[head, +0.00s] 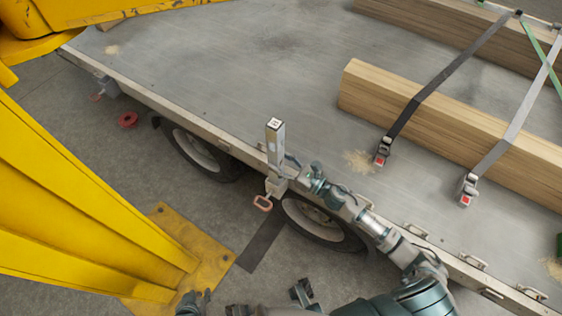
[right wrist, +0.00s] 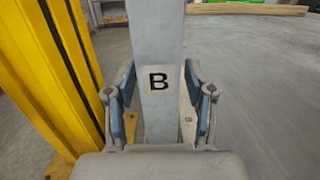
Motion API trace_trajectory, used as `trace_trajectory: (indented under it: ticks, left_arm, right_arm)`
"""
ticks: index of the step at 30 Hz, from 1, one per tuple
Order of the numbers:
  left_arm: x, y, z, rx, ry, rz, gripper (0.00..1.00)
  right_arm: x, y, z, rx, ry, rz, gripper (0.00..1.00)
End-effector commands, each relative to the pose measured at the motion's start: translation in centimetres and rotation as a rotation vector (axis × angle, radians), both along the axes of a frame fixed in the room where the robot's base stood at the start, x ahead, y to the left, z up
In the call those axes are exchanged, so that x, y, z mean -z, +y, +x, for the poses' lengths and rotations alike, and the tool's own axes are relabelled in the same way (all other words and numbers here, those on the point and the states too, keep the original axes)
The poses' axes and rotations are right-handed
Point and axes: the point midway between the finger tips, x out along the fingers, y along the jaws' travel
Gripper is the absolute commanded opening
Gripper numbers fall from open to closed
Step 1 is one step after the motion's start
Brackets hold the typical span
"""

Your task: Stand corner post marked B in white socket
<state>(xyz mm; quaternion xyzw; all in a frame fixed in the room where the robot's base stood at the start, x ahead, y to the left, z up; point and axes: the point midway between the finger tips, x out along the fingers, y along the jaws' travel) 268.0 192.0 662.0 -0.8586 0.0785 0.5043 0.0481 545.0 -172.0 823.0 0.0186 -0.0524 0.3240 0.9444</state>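The grey corner post (head: 276,148) stands roughly upright at the near edge of the trailer bed. A mark shows on its top, and a black B on a pale label shows in the right wrist view (right wrist: 158,79). Its lower end meets the white socket (head: 277,187) on the trailer's side; I cannot tell how deep it sits. My right gripper (head: 287,168) reaches in from the right at the post's lower part. In the right wrist view its blue-padded fingers (right wrist: 160,100) close on both sides of the post. My left gripper (head: 190,303) is low at the bottom edge, partly cut off.
A red-orange ring handle (head: 262,203) hangs beside the socket. A yellow upright (head: 80,195) stands on a yellow floor plate at the left. Strapped timber beams (head: 440,120) lie on the trailer bed (head: 230,75), whose middle is clear. Wheels (head: 325,222) sit below the edge.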

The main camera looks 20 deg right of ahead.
Motion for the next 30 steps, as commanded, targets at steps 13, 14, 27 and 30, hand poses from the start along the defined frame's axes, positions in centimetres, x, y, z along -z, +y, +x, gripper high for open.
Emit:
trace_trajectory:
  ticks: [13, 14, 27, 30]
  left_arm:
    - [0.1, 0.1, -0.2, -0.002, 0.002, 0.002, 0.40]
    - [0.1, 0.1, -0.2, -0.001, 0.002, 0.002, 0.40]
    - [0.0, 0.1, -0.1, 0.000, 0.001, 0.001, 0.40]
    - [0.0, 0.1, -0.1, 0.000, 0.002, 0.001, 0.40]
  right_arm:
    - [0.4, -0.5, -0.6, 0.002, 0.006, -0.001, 0.70]
    - [0.5, -0.7, -0.9, 0.002, 0.007, 0.000, 0.70]
    - [1.5, -6.2, -7.8, 0.003, 0.006, 0.001, 0.70]
    - [1.6, -6.9, -8.7, 0.002, 0.006, 0.001, 0.70]
